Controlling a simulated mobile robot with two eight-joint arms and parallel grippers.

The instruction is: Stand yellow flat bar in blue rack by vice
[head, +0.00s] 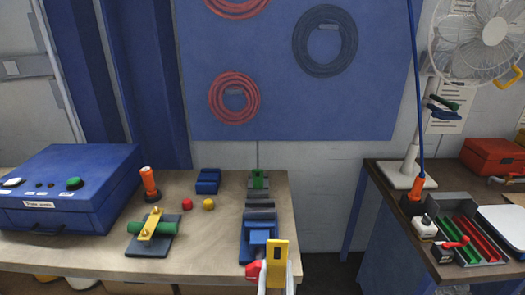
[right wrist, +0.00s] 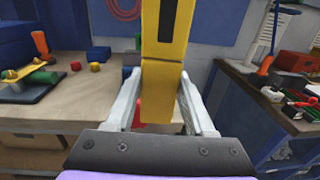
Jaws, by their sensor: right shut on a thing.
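The yellow flat bar (head: 278,252) is upright in my right gripper (head: 276,278), near the table's front right edge. In the right wrist view the bar (right wrist: 163,85) has a dark slot and stands between the two pale fingers of the gripper (right wrist: 163,112), which are shut on it. A blue-and-grey vice (head: 259,226) stands at the table's right end, just behind the bar, which hides part of it. A small blue slotted block (head: 208,181), which looks like the rack, sits farther back, left of the vice. My left gripper is not in view.
A red part (head: 253,269) shows beside the bar. A red knob (head: 187,204), a yellow knob (head: 209,204) and an orange-handled tool (head: 149,183) stand left of the vice. A plate with a green cylinder (head: 163,227) and a blue control box (head: 70,185) lie farther left.

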